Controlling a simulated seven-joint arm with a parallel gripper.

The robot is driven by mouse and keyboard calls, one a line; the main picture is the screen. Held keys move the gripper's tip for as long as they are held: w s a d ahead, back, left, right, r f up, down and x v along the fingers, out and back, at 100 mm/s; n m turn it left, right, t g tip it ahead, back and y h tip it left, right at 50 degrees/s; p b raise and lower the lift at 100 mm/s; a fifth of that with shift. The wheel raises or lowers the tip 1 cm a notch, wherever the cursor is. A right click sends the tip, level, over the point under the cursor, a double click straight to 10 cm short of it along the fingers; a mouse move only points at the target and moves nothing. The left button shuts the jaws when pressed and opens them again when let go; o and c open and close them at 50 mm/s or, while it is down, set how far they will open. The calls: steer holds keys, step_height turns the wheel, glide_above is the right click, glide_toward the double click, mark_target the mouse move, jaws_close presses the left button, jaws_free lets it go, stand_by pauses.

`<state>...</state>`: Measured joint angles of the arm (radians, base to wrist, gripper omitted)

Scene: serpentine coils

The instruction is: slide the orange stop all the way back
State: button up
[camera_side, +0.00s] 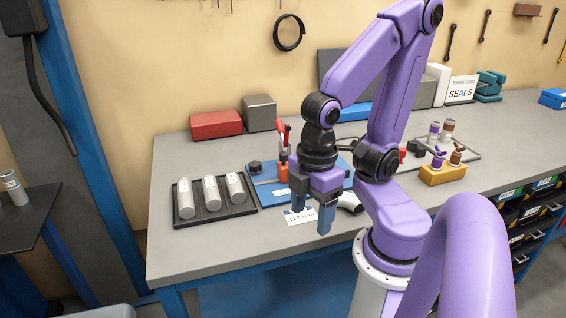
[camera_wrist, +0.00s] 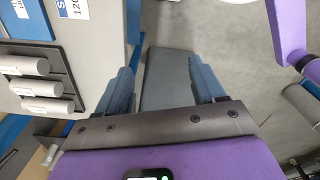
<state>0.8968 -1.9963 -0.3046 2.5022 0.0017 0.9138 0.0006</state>
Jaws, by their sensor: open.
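The orange stop (camera_side: 284,172) appears as a small orange block on the blue fixture plate (camera_side: 267,194) in the side view, below a red-handled clamp (camera_side: 283,135). The arm partly hides the plate's right side, so I cannot tell how far along the stop sits. My gripper (camera_side: 313,205) is open and empty, pointing down, in front of and to the right of the stop, apart from it. In the wrist view my gripper's fingers (camera_wrist: 162,70) are spread with nothing between them. A corner of the blue plate (camera_wrist: 28,22) shows there at top left; the stop is out of that view.
A black tray (camera_side: 178,222) with three silver cylinders lies left of the plate. A printed card (camera_side: 300,218) and a bent silver tube (camera_side: 350,203) lie near my gripper. A red box (camera_side: 216,124) and grey block (camera_side: 259,113) stand behind. The front-left tabletop is clear.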

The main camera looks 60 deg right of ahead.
steer(key=shift+c, duration=0.4)
steer(key=shift+c, duration=1.2)
steer(key=w+d+r+m, duration=0.2)
steer(key=w+r+m, duration=0.1)
steer(key=w, duration=0.5)
step_height(320, 180, up, 8)
steer(key=f+m, duration=0.1)
steer(key=m, duration=0.7)
glide_above(283, 153)
step_height(283, 153, down, 16)
steer(key=shift+s+f, duration=0.1)
steer(key=shift+c, duration=0.3)
